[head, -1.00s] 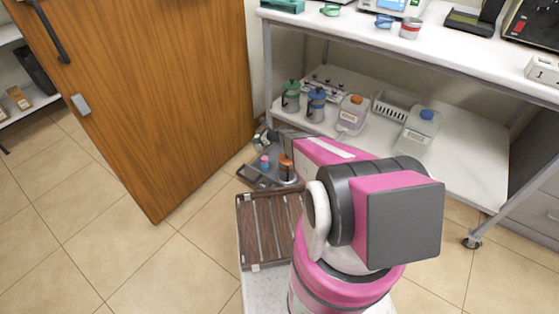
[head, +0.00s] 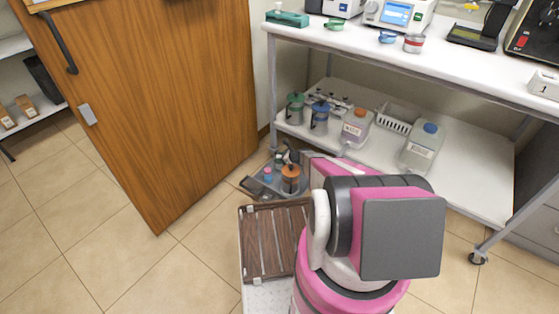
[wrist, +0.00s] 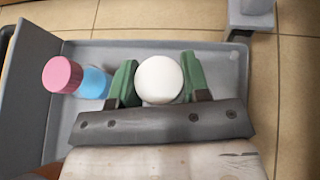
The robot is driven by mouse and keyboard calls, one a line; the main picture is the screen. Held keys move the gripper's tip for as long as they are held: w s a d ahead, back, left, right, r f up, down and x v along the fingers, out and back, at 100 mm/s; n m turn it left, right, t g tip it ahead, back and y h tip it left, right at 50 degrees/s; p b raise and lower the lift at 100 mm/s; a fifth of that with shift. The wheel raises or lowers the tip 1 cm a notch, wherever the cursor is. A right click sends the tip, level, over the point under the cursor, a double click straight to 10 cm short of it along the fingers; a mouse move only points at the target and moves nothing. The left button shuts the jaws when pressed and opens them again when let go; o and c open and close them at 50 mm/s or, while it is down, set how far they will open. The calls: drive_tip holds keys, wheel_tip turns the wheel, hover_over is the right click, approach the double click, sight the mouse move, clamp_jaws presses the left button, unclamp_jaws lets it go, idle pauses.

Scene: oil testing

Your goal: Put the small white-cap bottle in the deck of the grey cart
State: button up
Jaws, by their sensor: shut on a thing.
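My gripper (wrist: 158,85) is shut on the small white-cap bottle (wrist: 159,79); its green fingers stand on either side of the round white cap, seen from above. The bottle's body is hidden under the cap. Below it in the wrist view is the flat deck of the grey cart (wrist: 210,61). I cannot tell whether the bottle's base touches the deck. The cart also shows in the head view (head: 256,187), past my arm, where I cannot make out the white cap.
A pink-cap bottle with blue contents (wrist: 63,75) stands left of my gripper on the deck. An orange-brown bottle (head: 290,180) shows by the cart in the head view. A wooden door (head: 150,110) is at left; the white bench (head: 465,175) is at right.

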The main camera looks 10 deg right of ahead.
drive_tip(key=shift+f, duration=0.4)
drive_tip(key=shift+f, duration=0.1)
drive_tip(key=o, duration=1)
drive_tip(key=shift+o, duration=0.2)
drive_tip(key=v, duration=0.7)
drive_tip(key=shift+d, duration=0.2)
drive_tip(key=shift+s, duration=0.1)
